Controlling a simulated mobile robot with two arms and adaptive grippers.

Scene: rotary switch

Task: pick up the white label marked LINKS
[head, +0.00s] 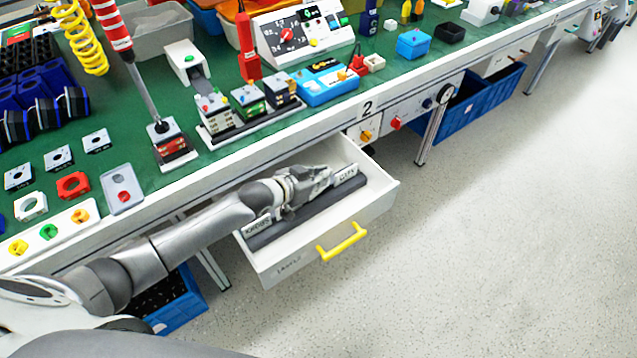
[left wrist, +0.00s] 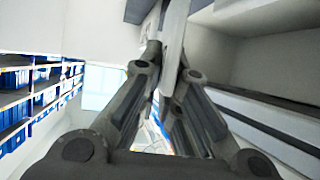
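An open white drawer (head: 283,262) holds a dark rail (head: 300,218) with white labels standing on it. One label (head: 257,227) is at the rail's left end and another (head: 345,175) at its right end; their lettering is too small to read surely. My left gripper (head: 326,183) is down in the drawer, close to the right-hand label, and hides the middle of the rail. In the left wrist view my left gripper (left wrist: 168,62) has its fingers drawn together on both sides of a thin white label (left wrist: 174,30), seen nearly edge-on. My right gripper is not in view.
The green workbench (head: 220,170) above the drawer carries switches, blocks and a label-like row of parts. The drawer's yellow handle (head: 342,241) faces the open floor (head: 480,230). Blue crates (head: 478,105) stand under the bench.

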